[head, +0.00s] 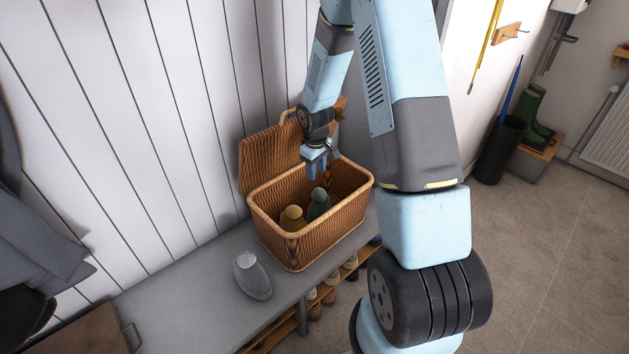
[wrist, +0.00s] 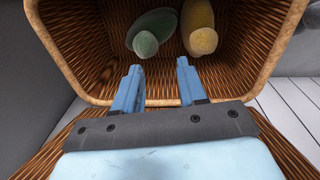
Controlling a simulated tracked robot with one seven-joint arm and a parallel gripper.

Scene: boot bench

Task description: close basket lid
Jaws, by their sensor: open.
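The wicker basket (head: 305,246) stands on the grey bench in the head view, and its lid (head: 268,152) is open, tilted up at the back toward the wall. A yellow item (head: 292,219) and a green item (head: 318,205) are inside the basket. My gripper (head: 317,170) is open and empty, above the rear of the basket in front of the lid. In the wrist view my gripper (wrist: 158,78) points into the basket (wrist: 277,60), with the green item (wrist: 146,42) and yellow item (wrist: 203,41) beyond the fingertips. My arm hides part of the lid.
A grey rounded object (head: 252,277) sits on the bench (head: 185,300) left of the basket. Shoes (head: 329,296) are on the shelf below. The white plank wall (head: 150,130) is close behind. A black bin (head: 500,150) and green boots (head: 537,115) stand far right.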

